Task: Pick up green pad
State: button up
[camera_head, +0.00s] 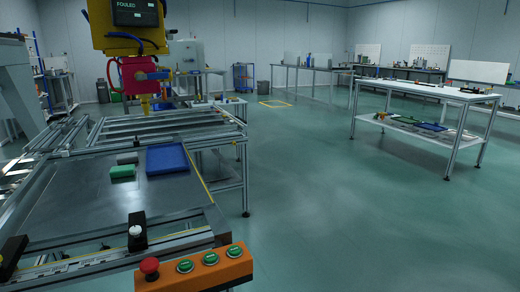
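The green pad (122,172) lies on the grey panel surface (85,205) of the fixture at the left of the picture. It is just in front of a grey block (127,158) and left of a blue tray (167,158). My gripper (145,108), at the end of a yellow and red arm end, hangs at the top left. It appears above and beyond the pad, apart from it. Its fingers are small and seen edge-on, so I cannot tell whether they are open.
An orange button box (195,270) with a red knob and green buttons is at the fixture's front edge. Metal rails border the panel. A white-topped table (430,92) stands at the right; open floor (330,210) lies between.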

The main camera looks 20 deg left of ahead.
aim_at(121, 171)
jog(key=i+u, duration=0.15)
jog(key=i, duration=0.3)
jog(key=i+l+u, duration=0.1)
jog(key=i, duration=0.4)
jog(key=i+l+u, duration=0.15)
jog(key=i, duration=0.3)
jog(key=i+l+u, duration=0.15)
jog(key=i, duration=0.35)
